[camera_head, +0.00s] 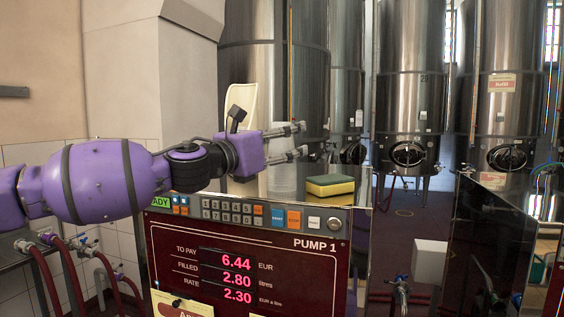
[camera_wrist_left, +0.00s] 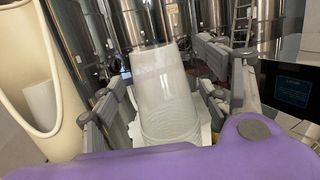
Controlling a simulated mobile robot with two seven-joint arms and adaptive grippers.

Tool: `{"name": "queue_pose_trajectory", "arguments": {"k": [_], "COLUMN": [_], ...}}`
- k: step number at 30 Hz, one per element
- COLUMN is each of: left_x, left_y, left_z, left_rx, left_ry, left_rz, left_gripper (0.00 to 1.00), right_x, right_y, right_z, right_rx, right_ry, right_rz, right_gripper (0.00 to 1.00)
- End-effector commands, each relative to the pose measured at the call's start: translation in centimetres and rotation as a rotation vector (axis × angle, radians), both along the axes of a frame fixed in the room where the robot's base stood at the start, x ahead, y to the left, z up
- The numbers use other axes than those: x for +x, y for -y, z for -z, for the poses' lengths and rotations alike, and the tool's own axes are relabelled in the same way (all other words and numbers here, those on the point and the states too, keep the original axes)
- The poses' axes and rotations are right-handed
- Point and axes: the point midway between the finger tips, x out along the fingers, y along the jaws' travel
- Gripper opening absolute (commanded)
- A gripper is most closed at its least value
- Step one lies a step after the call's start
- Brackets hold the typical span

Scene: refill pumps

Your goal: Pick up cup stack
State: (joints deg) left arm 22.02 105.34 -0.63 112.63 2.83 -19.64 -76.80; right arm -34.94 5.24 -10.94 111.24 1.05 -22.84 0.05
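The cup stack (camera_head: 284,183) is whitish and translucent and stands on top of the pump, left of the sponge. In the left wrist view the cup stack (camera_wrist_left: 165,95) is in the middle, with several rim rings near its lower end. My left gripper (camera_head: 302,141) is open, its two fingers spread and pointing right, just above the stack in the head view. In the left wrist view the fingers of my left gripper (camera_wrist_left: 172,78) lie on either side of the stack, with gaps visible. I cannot tell whether the gripper touches the stack. My right gripper is not in view.
A yellow and dark sponge (camera_head: 330,186) lies right of the stack. A cream, rounded upright object (camera_head: 241,105) stands behind my left gripper; it is close on the left in the wrist view. The pump panel (camera_head: 250,265) faces front. Steel tanks (camera_head: 410,80) stand behind.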

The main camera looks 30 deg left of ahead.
Motion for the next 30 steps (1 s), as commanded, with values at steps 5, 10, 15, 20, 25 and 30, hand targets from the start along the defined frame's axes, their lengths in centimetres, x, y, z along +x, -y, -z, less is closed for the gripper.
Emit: {"name": "queue_pose_trajectory", "arguments": {"k": [5, 10, 15, 20, 25, 30], "left_x": [0.0, 0.0, 0.0, 0.0, 0.0, 0.1], "left_y": [0.0, 0.0, 0.0, 0.0, 0.0, 0.0], "left_z": [0.0, 0.0, 0.0, 0.1, -0.3, -2.0], "left_rx": [0.000, 0.001, 0.001, 0.001, 0.003, 0.006], "left_ry": [0.000, 0.000, 0.000, -0.001, -0.001, 0.000], "left_rz": [0.000, 0.000, 0.000, 0.000, 0.000, -0.002], "left_gripper": [0.45, 0.23, 0.12, 0.12, 0.12, 0.00], "right_x": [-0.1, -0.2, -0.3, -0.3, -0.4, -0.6], "right_y": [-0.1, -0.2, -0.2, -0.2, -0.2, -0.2], "right_z": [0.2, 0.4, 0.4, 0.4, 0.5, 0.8], "right_rx": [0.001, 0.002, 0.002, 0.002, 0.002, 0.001], "right_ry": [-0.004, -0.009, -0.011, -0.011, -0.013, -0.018], "right_rz": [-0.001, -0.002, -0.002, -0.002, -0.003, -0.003], "right_gripper": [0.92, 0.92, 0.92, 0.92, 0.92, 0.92]}}
